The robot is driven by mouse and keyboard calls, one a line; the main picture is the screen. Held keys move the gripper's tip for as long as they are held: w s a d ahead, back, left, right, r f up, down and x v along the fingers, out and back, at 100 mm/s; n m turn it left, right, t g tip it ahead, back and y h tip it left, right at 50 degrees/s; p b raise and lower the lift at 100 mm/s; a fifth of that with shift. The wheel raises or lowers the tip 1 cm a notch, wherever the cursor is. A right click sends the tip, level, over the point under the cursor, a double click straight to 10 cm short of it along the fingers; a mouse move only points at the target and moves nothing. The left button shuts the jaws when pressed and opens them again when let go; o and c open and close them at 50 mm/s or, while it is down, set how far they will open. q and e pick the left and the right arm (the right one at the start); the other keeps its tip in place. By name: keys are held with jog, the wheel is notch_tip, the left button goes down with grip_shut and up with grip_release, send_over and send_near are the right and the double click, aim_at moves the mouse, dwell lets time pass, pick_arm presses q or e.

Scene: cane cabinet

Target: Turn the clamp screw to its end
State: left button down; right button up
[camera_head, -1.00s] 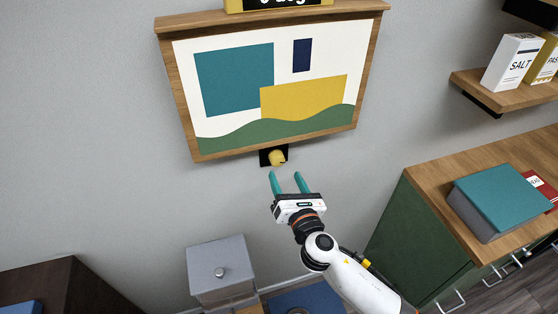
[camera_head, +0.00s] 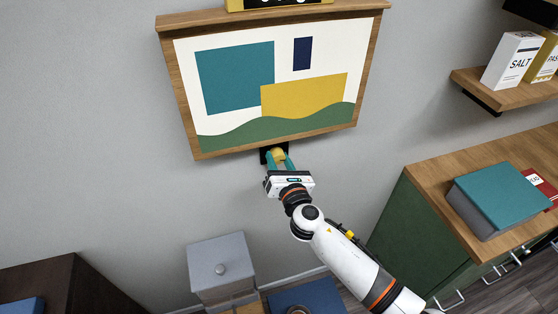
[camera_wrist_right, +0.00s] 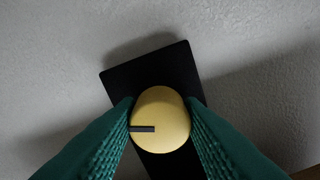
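The clamp screw is a round yellow knob (camera_head: 279,154) on a black plate (camera_head: 264,157), fixed to the wall just under the framed picture. In the right wrist view the knob (camera_wrist_right: 160,119) fills the gap between the two green fingers, and a dark mark on its face points left. The black plate (camera_wrist_right: 150,75) shows behind it. My right gripper (camera_head: 279,159) has one finger on each side of the knob; in the wrist view its fingers (camera_wrist_right: 160,122) appear to touch both sides. My left gripper is not in view.
The wood-framed picture (camera_head: 187,105) overhangs the knob closely from above. A grey box (camera_head: 217,262) stands low at left. A green cabinet (camera_head: 415,225) with a teal book (camera_head: 505,195) is at right. The wall left of the knob is clear.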

jog(key=shift+c, duration=0.5)
jog(key=m+b, duration=0.1)
jog(key=m, duration=0.3)
jog(key=shift+f, duration=0.1)
jog(key=m+b, duration=0.1)
jog(key=m, duration=0.4)
jog(key=shift+b, duration=0.4)
jog(key=m, duration=0.4)
jog(key=shift+m+b, duration=0.3)
jog(key=shift+m, duration=2.1)
jog(key=shift+a, duration=0.1)
jog(key=o, duration=1)
jog(key=shift+r, duration=0.2)
